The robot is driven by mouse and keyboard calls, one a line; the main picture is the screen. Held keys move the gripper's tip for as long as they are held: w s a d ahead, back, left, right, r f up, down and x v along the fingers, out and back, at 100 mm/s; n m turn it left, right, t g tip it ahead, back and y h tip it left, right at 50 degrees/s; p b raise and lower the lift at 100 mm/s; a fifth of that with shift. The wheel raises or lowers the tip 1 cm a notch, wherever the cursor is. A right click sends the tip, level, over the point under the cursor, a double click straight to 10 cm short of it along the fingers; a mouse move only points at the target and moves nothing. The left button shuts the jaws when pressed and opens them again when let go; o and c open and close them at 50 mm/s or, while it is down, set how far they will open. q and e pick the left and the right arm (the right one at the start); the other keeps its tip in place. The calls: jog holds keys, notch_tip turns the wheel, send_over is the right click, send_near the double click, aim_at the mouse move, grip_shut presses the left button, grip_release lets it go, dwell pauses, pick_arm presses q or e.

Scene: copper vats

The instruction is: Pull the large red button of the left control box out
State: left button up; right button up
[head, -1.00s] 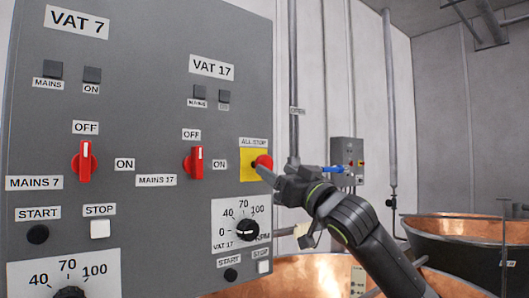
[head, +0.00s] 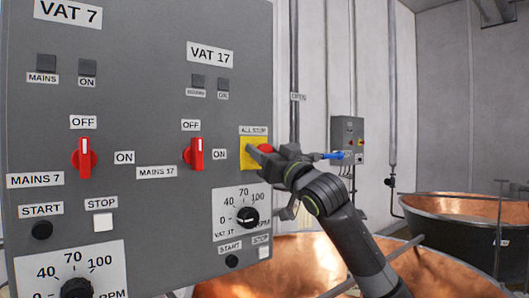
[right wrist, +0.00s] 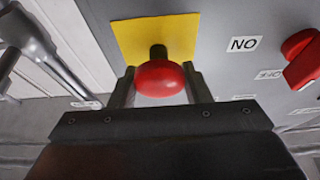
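The left control box (head: 130,20) is the large grey panel filling the left of the head view. Its large red button (head: 266,147) sits on a yellow plate (head: 246,159) under the ALL STOP label, partly covered by my gripper. My right gripper (head: 258,151) is at the button. In the right wrist view, the red button (right wrist: 160,78) stands on a dark stem, between the two fingers of my open gripper (right wrist: 162,88). The fingers lie close along its sides; whether they touch it is unclear. My left gripper is out of view.
Red rotary switches (head: 197,153) and a black dial (head: 247,216) are on the same panel near my gripper. A smaller control box (head: 347,139) is on the back wall. Copper vats (head: 455,207) stand at right and below. Pipes run up the wall.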

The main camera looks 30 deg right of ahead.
jog(key=c, duration=0.8)
jog(key=shift+s+f+b, duration=0.25)
jog(key=shift+s+b, duration=0.05)
jog(key=shift+b, duration=0.15)
jog(key=shift+c, duration=0.2)
jog(key=shift+s+r, duration=0.1)
jog(key=shift+s, duration=0.25)
jog(key=o, duration=1.1)
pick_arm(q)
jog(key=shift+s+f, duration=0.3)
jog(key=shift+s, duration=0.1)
pick_arm(e)
jog(key=shift+o, duration=1.2)
jog(key=shift+s+d+r, duration=0.1)
jog(key=shift+s+r, duration=0.05)
jog(key=shift+s, duration=0.05)
